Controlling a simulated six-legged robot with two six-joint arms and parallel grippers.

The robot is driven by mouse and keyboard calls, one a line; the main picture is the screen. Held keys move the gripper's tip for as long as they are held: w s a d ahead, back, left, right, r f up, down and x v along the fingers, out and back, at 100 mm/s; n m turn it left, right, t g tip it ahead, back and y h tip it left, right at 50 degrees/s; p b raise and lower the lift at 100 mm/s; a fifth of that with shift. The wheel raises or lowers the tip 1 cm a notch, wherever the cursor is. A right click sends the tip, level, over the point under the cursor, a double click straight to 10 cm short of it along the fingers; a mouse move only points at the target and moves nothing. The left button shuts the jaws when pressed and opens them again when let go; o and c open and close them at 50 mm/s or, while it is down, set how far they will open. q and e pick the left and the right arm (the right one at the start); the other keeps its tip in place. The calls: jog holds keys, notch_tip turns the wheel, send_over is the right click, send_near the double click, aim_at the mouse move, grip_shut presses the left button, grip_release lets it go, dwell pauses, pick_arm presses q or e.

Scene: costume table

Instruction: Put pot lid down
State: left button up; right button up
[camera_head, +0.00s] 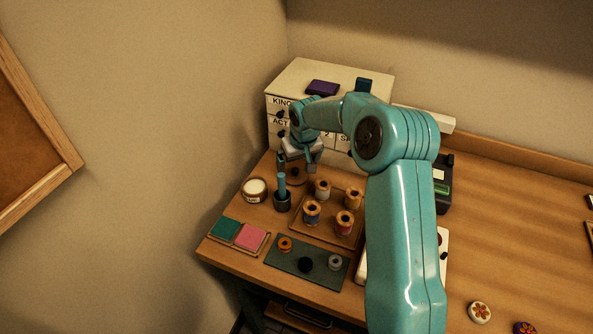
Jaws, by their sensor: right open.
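A small round pot (254,189) with a pale top and a brown rim stands near the left edge of the wooden table. My right gripper (297,166) is open, low over the table in front of the white drawer cabinet and to the right of the pot. A brown round thing, which looks like the pot lid (294,177), shows just below the fingers, partly hidden by them. It seems to rest on the table, but I cannot tell whether the fingers touch it. My left gripper is out of view.
A dark cup with a blue stick (282,198) stands close in front of the gripper. A tray (325,234) holds several thread spools. A pink and green pad case (239,235) and a dark mat (297,269) lie nearer. The cabinet (352,75) stands behind.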

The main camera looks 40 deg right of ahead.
jog(key=v, duration=0.7)
jog(key=shift+b, duration=0.3)
jog(key=shift+r, duration=0.1)
jog(key=shift+s, duration=0.1)
